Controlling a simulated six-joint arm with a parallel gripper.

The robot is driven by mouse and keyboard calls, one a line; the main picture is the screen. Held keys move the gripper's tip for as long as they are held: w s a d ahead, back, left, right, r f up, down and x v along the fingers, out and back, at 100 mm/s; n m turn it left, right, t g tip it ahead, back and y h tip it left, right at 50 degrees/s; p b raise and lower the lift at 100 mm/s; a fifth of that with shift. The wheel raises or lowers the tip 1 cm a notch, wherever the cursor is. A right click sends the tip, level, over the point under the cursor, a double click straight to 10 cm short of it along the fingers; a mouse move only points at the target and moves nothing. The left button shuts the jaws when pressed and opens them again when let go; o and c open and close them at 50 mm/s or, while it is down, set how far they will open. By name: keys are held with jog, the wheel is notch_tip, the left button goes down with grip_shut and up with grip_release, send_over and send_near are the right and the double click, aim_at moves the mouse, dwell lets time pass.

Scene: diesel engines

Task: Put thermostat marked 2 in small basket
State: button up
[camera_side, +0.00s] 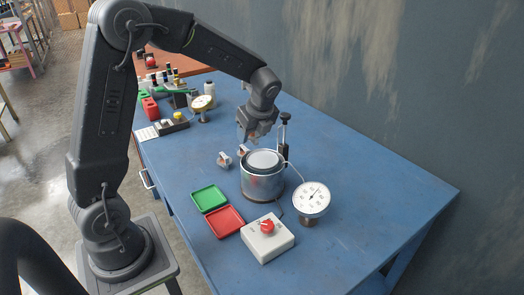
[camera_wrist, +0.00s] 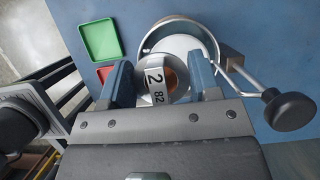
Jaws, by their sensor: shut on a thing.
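The thermostat marked 2 (camera_wrist: 157,82), with a white tag reading 2 and 82 and a copper-coloured centre, sits between my gripper's fingers (camera_wrist: 163,86) in the wrist view. My gripper (camera_side: 252,138) is shut on it. In the side view my gripper is above the table, just behind the metal pot (camera_side: 262,184); the pot also shows beyond the thermostat in the wrist view (camera_wrist: 150,38). Two small tagged parts show left of the pot, one at the left (camera_side: 224,159) and one under my fingers (camera_side: 242,150); their marks are unreadable. I cannot make out a small basket.
A black-knobbed rod (camera_side: 284,129) stands upright beside the pot, close to my gripper. The table's right side is clear.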

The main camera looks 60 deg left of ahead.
aim_at(260, 157)
jog(key=shift+w+d+f, duration=0.8)
jog(key=shift+w+d, duration=0.15)
jog(key=shift+d, duration=0.05)
jog(key=shift+f, duration=2)
jog(key=shift+f, duration=0.1)
jog(key=o, duration=0.7)
jog(key=shift+o, duration=0.2)
